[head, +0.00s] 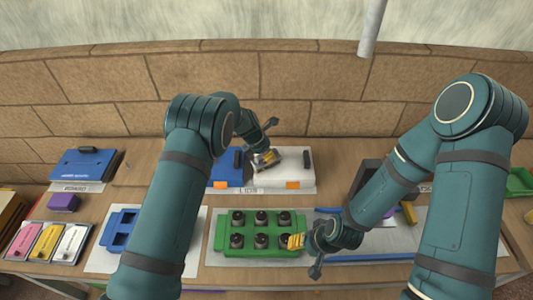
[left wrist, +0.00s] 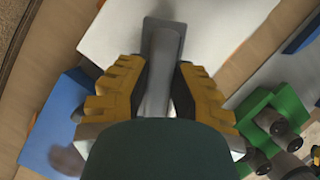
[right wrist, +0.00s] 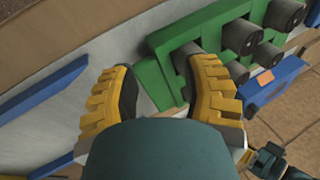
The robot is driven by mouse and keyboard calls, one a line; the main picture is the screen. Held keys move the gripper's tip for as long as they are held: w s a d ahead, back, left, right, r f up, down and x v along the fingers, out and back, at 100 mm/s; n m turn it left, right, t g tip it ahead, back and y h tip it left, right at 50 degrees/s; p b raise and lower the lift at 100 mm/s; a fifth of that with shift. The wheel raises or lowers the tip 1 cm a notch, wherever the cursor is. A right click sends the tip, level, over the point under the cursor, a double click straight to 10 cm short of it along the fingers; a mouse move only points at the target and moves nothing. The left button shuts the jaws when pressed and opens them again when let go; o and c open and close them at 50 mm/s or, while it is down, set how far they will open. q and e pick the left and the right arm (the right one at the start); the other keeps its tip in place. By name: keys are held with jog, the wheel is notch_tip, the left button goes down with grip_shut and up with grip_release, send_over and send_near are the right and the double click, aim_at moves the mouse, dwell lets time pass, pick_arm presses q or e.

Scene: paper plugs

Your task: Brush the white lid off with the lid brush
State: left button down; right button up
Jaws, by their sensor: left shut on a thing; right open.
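The white lid (head: 296,175) lies at the back middle of the bench, right of the blue lid (head: 222,170). My left gripper (head: 265,158) is above the white lid's left part, its fingers closed on a grey tool, which I take for the lid brush (left wrist: 163,60). The tool's dark, broad end shows against the white lid (left wrist: 215,30) in the left wrist view. I cannot tell whether it touches the lid. My right gripper (head: 297,241) is open and empty at the right end of the green block (head: 262,252), which shows between its fingers in the right wrist view (right wrist: 155,65).
Several dark plugs (head: 261,217) stand in the green block. A blue tray (head: 120,235) sits to its left. Pink, yellow and white cards (head: 45,242) lie at far left, below a blue box (head: 84,164). A dark holder (head: 370,178) stands beside my right arm.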

pick_arm(q)
jog(key=shift+w+b, duration=0.5)
jog(key=shift+w, duration=1)
pick_arm(e)
jog(key=shift+f, duration=0.55)
pick_arm(q)
jog(key=shift+w+f+b, duration=0.15)
jog(key=shift+w+b, duration=0.9)
jog(key=shift+w, duration=0.25)
pick_arm(e)
jog(key=shift+f, duration=1)
pick_arm(q)
jog(key=shift+w+d, duration=0.1)
jog(key=shift+w, duration=0.05)
pick_arm(e)
jog(key=shift+d+f, duration=0.1)
jog(key=shift+f, duration=0.05)
